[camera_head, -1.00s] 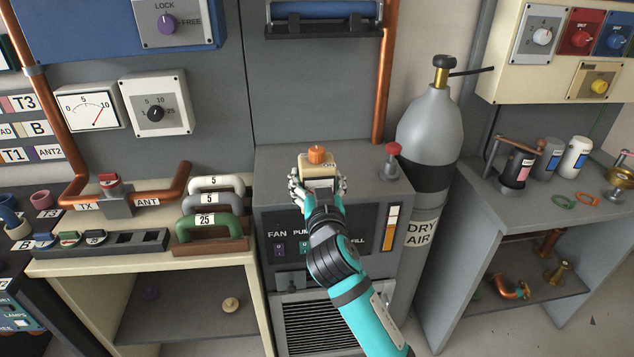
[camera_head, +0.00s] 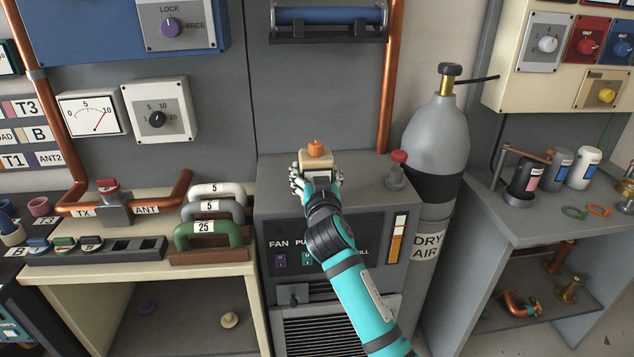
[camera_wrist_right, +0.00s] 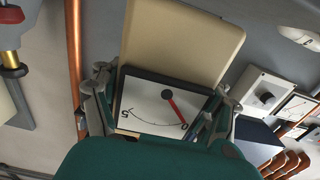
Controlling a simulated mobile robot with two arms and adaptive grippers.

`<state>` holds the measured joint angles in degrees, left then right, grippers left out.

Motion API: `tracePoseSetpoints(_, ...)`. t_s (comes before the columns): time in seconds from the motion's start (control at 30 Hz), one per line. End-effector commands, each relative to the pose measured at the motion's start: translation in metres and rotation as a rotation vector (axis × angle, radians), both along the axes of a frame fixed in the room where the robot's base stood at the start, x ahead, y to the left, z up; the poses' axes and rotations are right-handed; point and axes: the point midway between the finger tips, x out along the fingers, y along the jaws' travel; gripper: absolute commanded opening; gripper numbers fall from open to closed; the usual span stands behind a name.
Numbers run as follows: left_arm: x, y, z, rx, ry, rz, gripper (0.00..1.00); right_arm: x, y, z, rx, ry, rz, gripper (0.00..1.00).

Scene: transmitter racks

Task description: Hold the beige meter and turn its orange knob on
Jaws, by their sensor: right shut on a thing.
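The beige meter (camera_head: 313,161) is above the top of the grey cabinet in the head view, its orange knob (camera_head: 317,148) facing up. I cannot tell the knob's setting. My right gripper (camera_head: 318,177) is shut on the meter, with fingers along its sides. In the right wrist view the meter's beige body (camera_wrist_right: 182,42) and white dial (camera_wrist_right: 160,105) lie between the fingers of my right gripper (camera_wrist_right: 160,112). The red needle points towards 0. Whether the meter touches the cabinet is hidden. My left gripper is not in view.
The grey cabinet top (camera_head: 360,172) has free room right of the meter, up to a red-topped valve (camera_head: 399,157). A grey gas cylinder (camera_head: 436,135) stands right of it. Several handled blocks, including a green one (camera_head: 207,234), stand on the left bench.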

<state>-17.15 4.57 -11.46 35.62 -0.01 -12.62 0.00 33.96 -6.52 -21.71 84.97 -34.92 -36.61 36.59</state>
Motion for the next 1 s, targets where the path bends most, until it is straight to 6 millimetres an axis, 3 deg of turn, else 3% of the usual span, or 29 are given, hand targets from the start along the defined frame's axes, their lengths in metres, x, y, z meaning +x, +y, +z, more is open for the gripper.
tracePoseSetpoints(1.0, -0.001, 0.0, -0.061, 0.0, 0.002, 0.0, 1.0, 0.072, 0.003, -0.016, 0.0, -0.004, 0.001, 0.23)
